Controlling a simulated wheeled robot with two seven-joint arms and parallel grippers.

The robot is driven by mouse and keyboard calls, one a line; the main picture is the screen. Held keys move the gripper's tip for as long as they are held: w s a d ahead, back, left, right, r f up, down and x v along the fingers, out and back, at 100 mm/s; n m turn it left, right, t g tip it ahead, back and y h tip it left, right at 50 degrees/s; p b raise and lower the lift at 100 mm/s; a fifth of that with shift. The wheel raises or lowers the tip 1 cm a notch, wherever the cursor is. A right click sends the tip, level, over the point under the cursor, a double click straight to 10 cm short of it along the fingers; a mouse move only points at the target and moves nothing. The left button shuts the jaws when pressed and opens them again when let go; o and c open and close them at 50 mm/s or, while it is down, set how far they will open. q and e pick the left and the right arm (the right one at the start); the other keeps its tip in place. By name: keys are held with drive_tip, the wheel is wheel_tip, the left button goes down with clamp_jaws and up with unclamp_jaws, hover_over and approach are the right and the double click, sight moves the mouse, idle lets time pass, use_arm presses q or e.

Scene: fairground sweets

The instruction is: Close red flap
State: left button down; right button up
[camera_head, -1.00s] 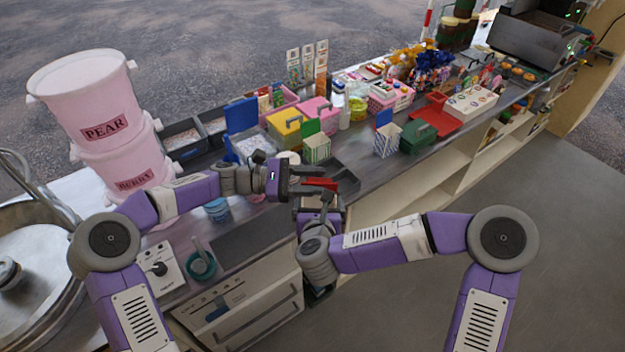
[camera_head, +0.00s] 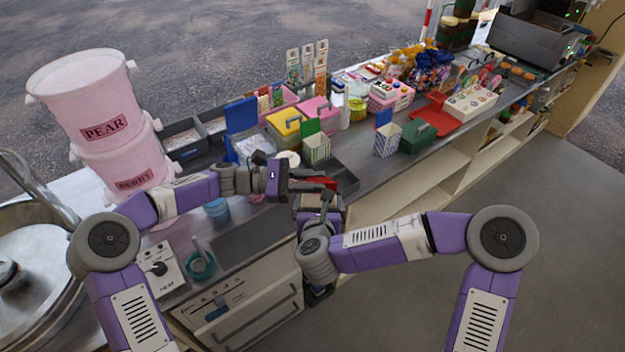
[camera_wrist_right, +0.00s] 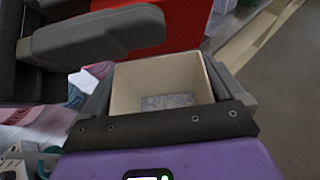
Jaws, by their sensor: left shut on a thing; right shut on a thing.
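The red flap (camera_head: 318,183) stands at the mouth of a small cream box (camera_wrist_right: 123,90), whose open top shows a patterned bottom in the right wrist view. The flap shows as a red panel (camera_wrist_right: 185,22) behind the box, still up off its opening. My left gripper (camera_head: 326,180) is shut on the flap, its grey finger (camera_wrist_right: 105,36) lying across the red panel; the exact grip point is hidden. My right gripper (camera_head: 322,205) is shut on the box, with its fingers along the box's sides.
A dark tray (camera_head: 343,178) lies just behind my grippers on the counter. Striped boxes with green (camera_head: 317,147) and blue (camera_head: 387,140) flaps stand further back. A pink bucket stack (camera_head: 100,110) is at the left. The floor at the right is clear.

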use_arm(q)
drive_tip(key=shift+a, duration=0.1)
drive_tip(key=shift+s+f+m, duration=0.2)
drive_tip(key=shift+s+m, duration=0.2)
drive_tip(key=shift+m, duration=0.6)
drive_tip(key=shift+s+f+m, duration=0.15)
drive_tip(key=shift+s+m, duration=0.2)
drive_tip(key=shift+m, duration=0.65)
drive_tip(key=shift+s+f+m, duration=0.2)
drive_tip(key=shift+s+m, duration=0.2)
drive_tip(key=shift+m, duration=0.6)
drive_tip(key=c, duration=1.1)
unclamp_jaws()
drive_tip(key=shift+s, duration=0.1)
